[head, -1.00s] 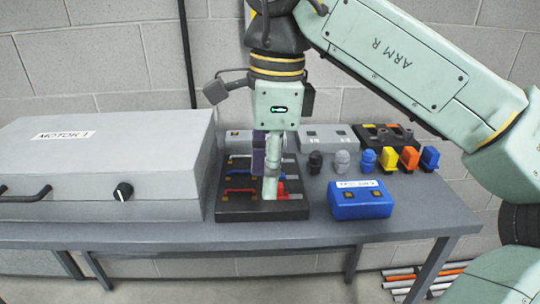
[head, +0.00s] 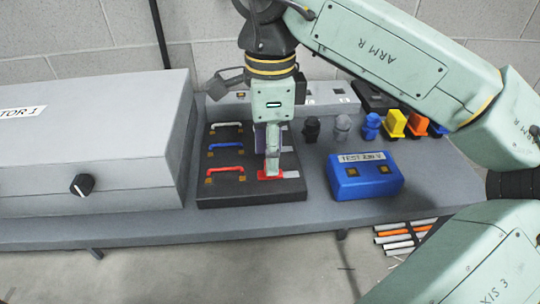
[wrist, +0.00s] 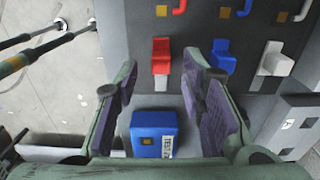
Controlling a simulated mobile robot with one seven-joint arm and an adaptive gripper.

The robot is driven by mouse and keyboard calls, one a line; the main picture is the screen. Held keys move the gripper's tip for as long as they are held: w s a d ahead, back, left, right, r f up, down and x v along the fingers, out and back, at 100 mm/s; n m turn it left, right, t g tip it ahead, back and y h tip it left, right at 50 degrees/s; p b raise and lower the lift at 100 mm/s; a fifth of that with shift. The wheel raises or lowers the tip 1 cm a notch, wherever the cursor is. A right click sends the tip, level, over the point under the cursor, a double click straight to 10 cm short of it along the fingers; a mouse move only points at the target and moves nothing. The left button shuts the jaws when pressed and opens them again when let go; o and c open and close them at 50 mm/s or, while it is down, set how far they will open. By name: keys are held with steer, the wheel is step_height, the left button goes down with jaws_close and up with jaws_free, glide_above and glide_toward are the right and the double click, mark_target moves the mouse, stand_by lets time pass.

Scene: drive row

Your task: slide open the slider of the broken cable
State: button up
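The dark cable board (head: 213,193) lies on the table, with a red cable (head: 226,170), a blue cable (head: 226,147) and a white cable (head: 227,126) along its left side. The red slider (head: 268,175) is in the row nearest the front edge. In the wrist view the red slider (wrist: 161,58), blue slider (wrist: 223,60) and white slider (wrist: 273,60) sit side by side. My gripper (head: 271,172) points down at the red slider. In the wrist view my gripper (wrist: 160,62) is open, with the red slider between its fingertips; contact is unclear. I cannot tell which cable is broken.
A blue test box (head: 362,178) stands right of the board. The large grey motor housing (head: 90,150) is close on the left. Several small coloured pieces, including a yellow one (head: 395,122), stand behind the box. The table front is clear.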

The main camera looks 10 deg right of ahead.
steer(key=shift+f, duration=1.2)
steer(key=shift+c, duration=0.4)
jaws_close()
